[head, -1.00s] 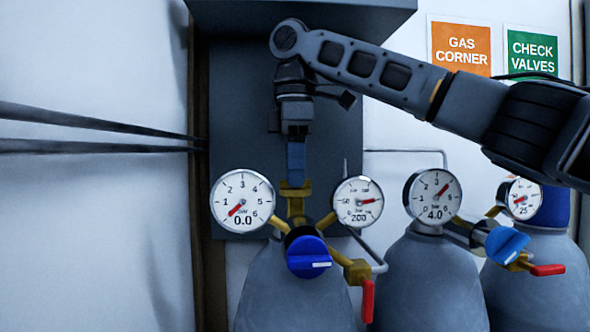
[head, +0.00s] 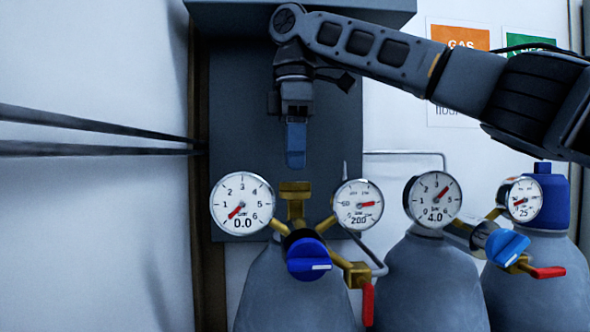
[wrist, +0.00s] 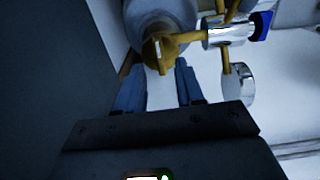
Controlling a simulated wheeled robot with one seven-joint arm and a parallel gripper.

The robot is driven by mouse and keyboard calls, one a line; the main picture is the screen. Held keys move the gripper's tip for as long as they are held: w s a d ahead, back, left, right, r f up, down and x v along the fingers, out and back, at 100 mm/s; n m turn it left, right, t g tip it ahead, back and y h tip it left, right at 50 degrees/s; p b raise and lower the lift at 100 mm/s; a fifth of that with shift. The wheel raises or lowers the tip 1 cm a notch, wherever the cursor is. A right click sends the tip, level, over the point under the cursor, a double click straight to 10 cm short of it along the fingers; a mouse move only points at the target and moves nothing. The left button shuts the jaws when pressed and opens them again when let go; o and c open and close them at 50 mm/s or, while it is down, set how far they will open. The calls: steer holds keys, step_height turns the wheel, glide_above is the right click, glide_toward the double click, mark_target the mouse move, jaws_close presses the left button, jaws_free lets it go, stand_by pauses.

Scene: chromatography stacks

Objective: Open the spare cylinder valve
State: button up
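The left grey cylinder (head: 290,290) has a brass valve (head: 295,190) on top, with a regulator below it. Its left gauge (head: 242,203) reads 0.0 and its right gauge (head: 358,205) reads about 200. No label marks it as the spare. My gripper (head: 296,160) points down just above this valve, with a small gap between. In the wrist view my gripper (wrist: 158,68) is open, its blue fingers apart and empty. The brass valve (wrist: 160,50) shows beyond the fingertips, roughly centred between them.
The regulator has a blue knob (head: 307,258) and a red lever (head: 367,302) hanging down. A middle cylinder (head: 425,280) and a right cylinder (head: 540,285) stand beside it, with a second blue knob (head: 506,246) and red lever (head: 548,272). A dark panel (head: 230,120) is behind.

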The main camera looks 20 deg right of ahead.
steer(key=shift+r, duration=2.25)
steer(key=shift+s, duration=0.1)
